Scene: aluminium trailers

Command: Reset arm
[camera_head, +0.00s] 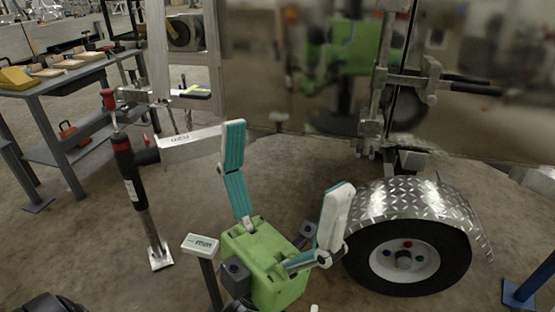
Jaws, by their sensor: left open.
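My left gripper (287,172) is in the lower middle of the head view, with its green body low and its two teal-padded fingers pointing up. The fingers are spread wide apart. Nothing shows between them except the concrete floor behind. The gripper is in front of the trailer and to the left of its wheel in the picture. My right gripper is not in view.
The trailer wheel (405,262) sits under a diamond-plate fender (410,205). The glossy trailer wall (300,60) carries a latch (410,80). A trailer jack (138,190) stands left; a workbench (60,82) is behind it. A blue foot (522,294) is lower right.

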